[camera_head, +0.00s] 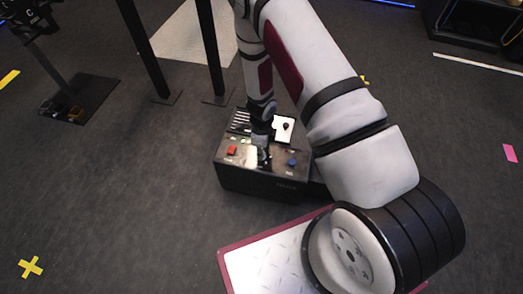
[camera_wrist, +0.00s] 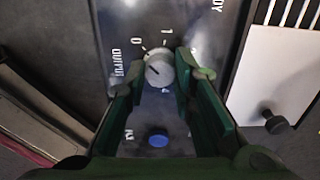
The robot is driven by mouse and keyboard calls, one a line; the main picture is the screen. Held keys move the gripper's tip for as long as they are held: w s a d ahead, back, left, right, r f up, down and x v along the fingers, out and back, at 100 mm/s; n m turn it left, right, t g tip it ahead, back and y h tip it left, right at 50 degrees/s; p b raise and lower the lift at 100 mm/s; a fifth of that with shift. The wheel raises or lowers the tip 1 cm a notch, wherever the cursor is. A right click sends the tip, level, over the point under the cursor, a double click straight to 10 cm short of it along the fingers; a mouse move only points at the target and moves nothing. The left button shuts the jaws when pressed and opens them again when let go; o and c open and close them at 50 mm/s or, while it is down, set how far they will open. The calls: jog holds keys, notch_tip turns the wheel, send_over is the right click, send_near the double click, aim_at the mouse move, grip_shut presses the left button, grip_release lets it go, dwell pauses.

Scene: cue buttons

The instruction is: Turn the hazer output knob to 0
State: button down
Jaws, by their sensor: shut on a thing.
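The hazer (camera_head: 262,185) is a black box on the floor with a control panel on top. Its round grey output knob (camera_wrist: 158,68) is in the upper middle of the wrist view, beside the label "OUTPUT" and the marks 0 and 1. A short dark line shows on the knob's face, on its left part. My gripper (camera_wrist: 161,80) has its green fingers on either side of the knob and is shut on it. In the head view my gripper (camera_head: 262,148) reaches down onto the panel and hides the knob.
A blue button (camera_wrist: 158,139) is below the knob, near the fingers. A red button (camera_head: 231,150) is at the panel's left. A white plate with a black knob (camera_head: 285,127) is at the back. Black stand legs (camera_head: 210,50) rise behind the hazer. Floor at left is open.

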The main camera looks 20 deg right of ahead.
jog(key=c, duration=1.3)
grip_release()
jog(key=shift+c, duration=0.2)
notch_tip(320, 180, up, 12)
